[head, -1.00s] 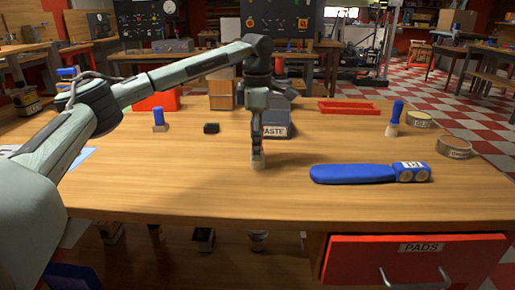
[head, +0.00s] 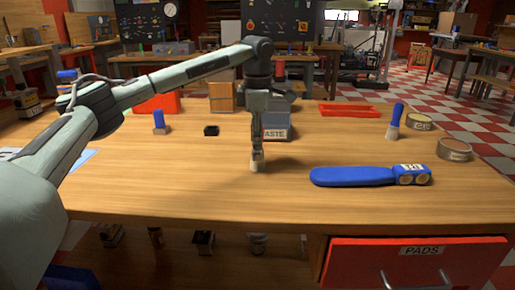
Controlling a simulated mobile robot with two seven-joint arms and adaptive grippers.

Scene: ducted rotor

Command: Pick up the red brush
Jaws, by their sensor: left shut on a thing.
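My left gripper (head: 257,158) points straight down over the middle of the table and is shut on a small brush (head: 257,168). Only the pale lower end of this brush shows below the fingers. Its handle is hidden by the gripper, so I cannot make out its red colour. The pale end is at or just above the table top; I cannot tell whether it touches. My right gripper is not in view.
On the wooden table (head: 180,190), a blue paddle (head: 350,176) lies right of the gripper. A blue-handled brush (head: 395,122) stands farther right by two tape rolls. Behind the gripper is a grey bin (head: 277,132); a red tray (head: 350,110) lies behind. The front left is clear.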

